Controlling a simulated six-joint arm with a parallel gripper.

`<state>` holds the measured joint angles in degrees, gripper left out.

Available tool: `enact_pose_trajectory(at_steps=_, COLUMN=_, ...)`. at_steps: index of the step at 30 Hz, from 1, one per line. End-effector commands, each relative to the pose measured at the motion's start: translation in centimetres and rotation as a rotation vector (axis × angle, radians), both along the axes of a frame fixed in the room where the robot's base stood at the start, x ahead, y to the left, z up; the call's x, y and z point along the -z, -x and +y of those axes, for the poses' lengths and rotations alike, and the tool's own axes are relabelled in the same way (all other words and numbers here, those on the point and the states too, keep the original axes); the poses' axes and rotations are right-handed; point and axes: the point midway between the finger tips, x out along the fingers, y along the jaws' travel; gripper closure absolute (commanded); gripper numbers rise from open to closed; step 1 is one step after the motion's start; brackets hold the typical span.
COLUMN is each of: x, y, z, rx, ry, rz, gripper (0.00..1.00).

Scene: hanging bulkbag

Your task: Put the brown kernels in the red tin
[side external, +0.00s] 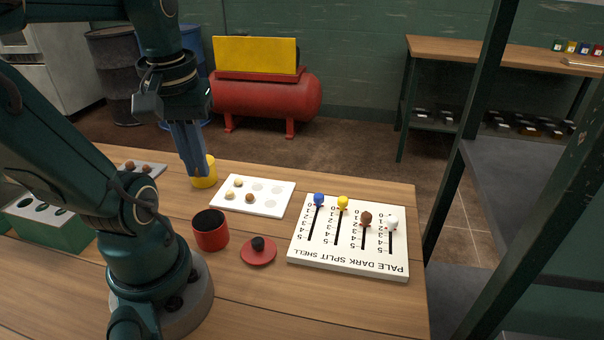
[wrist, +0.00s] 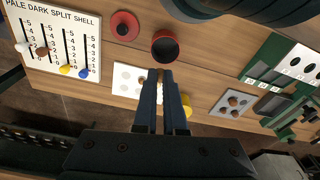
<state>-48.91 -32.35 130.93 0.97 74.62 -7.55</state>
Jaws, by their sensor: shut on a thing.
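The red tin (side external: 211,236) stands open on the table with a dark inside; it also shows in the wrist view (wrist: 165,47). A white tray (side external: 279,206) with round wells holds pale kernels (side external: 238,183) and a brown kernel (side external: 249,198); several wells look empty. A small grey tray (side external: 158,170) at the left holds more brown kernels (side external: 131,166). My gripper (side external: 195,175) points down in front of a yellow tin (side external: 206,172), left of the white tray.
A red lid (side external: 259,254) with a dark knob lies beside the red tin. A white counter board (side external: 298,254) with coloured sliders lies at the right. A green block with holes (side external: 62,232) stands at the left. Bare wood lies along the table's front.

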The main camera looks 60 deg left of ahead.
Motion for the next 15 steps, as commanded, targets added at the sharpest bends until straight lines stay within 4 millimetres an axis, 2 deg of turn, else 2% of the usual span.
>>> enact_pose_trajectory(at_steps=5, x=-0.1, y=0.2, z=-0.1, rx=-0.002, ry=0.002, rz=0.001, gripper=1.00)
enact_pose_trajectory(at_steps=15, x=3.6, y=0.2, z=-0.2, rx=-0.001, ry=0.003, rz=0.002, gripper=1.00)
